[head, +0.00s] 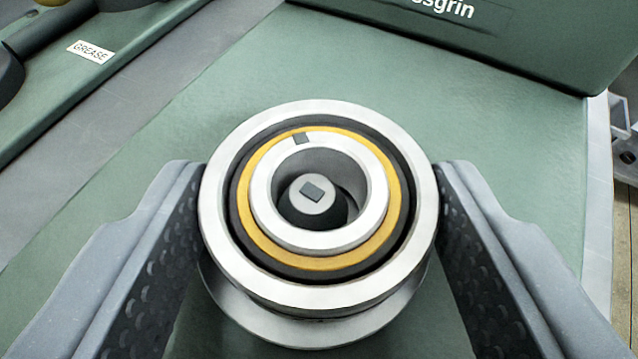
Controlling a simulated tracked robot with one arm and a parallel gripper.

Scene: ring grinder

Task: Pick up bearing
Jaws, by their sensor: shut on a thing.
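The bearing (320,240) is a round silver ring with a dark groove, a gold band and a pale inner ring with a small dark mark at its top left. It is in the middle of the head view. My gripper (320,185) is shut on it, with one dark textured finger against its left side and one against its right. Through its bore I see a dark post with a grey top (312,193) and a small dark square on it. A silver disc (318,332) shows below the bearing's near edge. How high the bearing is above the disc is unclear.
A green surface (330,65) lies around the bearing and is clear. A green block with white lettering (440,10) stands at the back right. At the upper left is a green tray edge with a GREASE label (90,51) and dark items. Metal parts (624,130) show at the right edge.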

